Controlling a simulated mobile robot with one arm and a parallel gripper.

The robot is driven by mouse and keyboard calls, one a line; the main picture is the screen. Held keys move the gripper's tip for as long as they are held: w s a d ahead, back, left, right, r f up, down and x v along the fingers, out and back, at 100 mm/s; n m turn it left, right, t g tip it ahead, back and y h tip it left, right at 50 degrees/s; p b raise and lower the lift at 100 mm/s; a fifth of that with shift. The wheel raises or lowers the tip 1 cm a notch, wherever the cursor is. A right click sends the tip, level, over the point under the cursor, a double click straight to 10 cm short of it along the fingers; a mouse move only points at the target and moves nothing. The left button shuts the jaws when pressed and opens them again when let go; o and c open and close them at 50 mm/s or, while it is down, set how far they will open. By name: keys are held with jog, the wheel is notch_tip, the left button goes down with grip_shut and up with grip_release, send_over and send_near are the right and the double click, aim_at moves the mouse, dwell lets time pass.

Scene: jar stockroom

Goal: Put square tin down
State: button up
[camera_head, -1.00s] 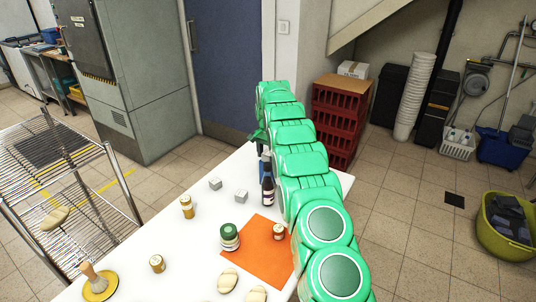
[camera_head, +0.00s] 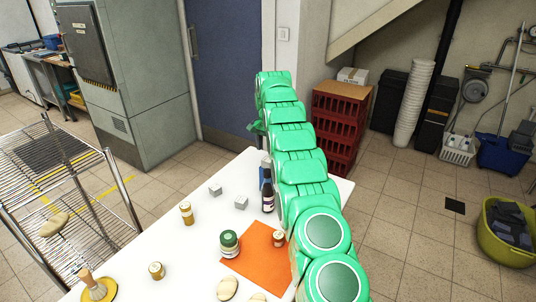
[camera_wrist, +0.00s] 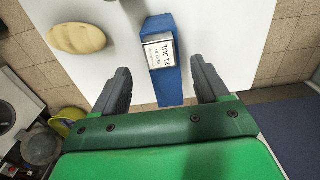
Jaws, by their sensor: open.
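A blue square-sided tin (camera_wrist: 168,82) with a white dated label stands on the white table and shows between my gripper's fingers in the wrist view. In the head view the blue tin (camera_head: 265,172) is near the table's far edge, partly hidden by a dark bottle and my arm. My gripper (camera_wrist: 160,68) is open, with a finger on each side of the tin and gaps to both. In the head view my arm hides most of the gripper.
The dark bottle (camera_head: 267,196) stands close to the tin. Two grey cubes (camera_head: 241,202), an amber jar (camera_head: 187,213) and a green-lidded jar (camera_head: 229,244) stand left and nearer. An orange mat (camera_head: 262,262) lies in front. A wire rack (camera_head: 121,190) stands left of the table.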

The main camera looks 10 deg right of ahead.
jog(key=shift+r, duration=0.55)
jog(key=shift+s+r, duration=0.2)
jog(key=shift+r, duration=0.2)
jog(key=s+a+r+n, duration=0.2)
jog(key=s+r, duration=0.6)
jog(key=s, duration=0.5)
jog(key=s+a+r+n, duration=0.2)
jog(key=s+r, duration=0.6)
jog(key=s, duration=0.4)
jog(key=s+a+f+n+g, duration=0.1)
jog(key=s+f+n, duration=0.1)
jog(key=s, duration=1.8)
jog(key=s+a+f+n, duration=0.1)
jog(key=s+f+n, duration=0.2)
jog(key=s, duration=1.8)
jog(key=shift+f+g, duration=0.15)
jog(key=shift+g, duration=0.25)
